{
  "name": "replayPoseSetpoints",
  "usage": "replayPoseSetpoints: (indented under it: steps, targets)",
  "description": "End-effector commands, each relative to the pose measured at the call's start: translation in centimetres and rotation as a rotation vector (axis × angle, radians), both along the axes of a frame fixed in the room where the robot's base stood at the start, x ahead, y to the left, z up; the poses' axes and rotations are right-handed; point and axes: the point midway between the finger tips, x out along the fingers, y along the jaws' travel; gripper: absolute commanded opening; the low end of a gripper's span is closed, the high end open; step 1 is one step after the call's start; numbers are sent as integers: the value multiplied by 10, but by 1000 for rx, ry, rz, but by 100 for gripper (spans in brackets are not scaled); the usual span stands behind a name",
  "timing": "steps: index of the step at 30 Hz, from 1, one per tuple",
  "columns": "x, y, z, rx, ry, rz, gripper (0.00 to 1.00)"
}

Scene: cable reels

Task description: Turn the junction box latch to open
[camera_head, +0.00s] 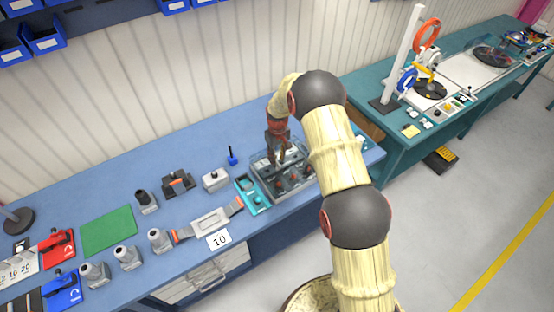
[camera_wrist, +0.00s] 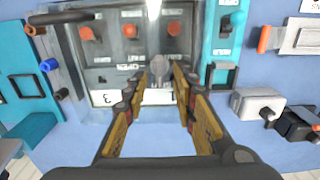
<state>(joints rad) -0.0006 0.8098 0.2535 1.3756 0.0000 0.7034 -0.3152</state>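The junction box (camera_head: 265,185) is a grey box with a clear-looking cover at the right part of the blue workbench. In the wrist view its panel (camera_wrist: 108,55) carries orange-red round knobs in a row and number plates along its near edge. A small grey latch (camera_wrist: 160,67) stands at the middle of that edge. My gripper (camera_wrist: 161,82) is over it with the fingers apart, one on each side of the latch; I cannot tell whether they touch it. In the head view my gripper (camera_head: 279,156) points down at the box, hiding part of it.
A teal module (camera_head: 251,194) stands close left of the box. A grey switch box (camera_head: 215,179), a cable piece (camera_head: 210,221) and a blue upright tool (camera_head: 232,156) are farther left. A dark bar handle (camera_wrist: 82,17) lies beside the panel in the wrist view.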

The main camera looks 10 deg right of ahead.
Motion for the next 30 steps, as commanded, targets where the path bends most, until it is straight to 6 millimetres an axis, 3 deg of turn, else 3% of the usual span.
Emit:
replayPoseSetpoints:
  steps: [6,15,30]
  targets:
    - [0,0,-19,0,0,-1,27]
    - [0,0,-22,0,-1,-1,27]
    - [0,0,-22,0,-1,-1,0]
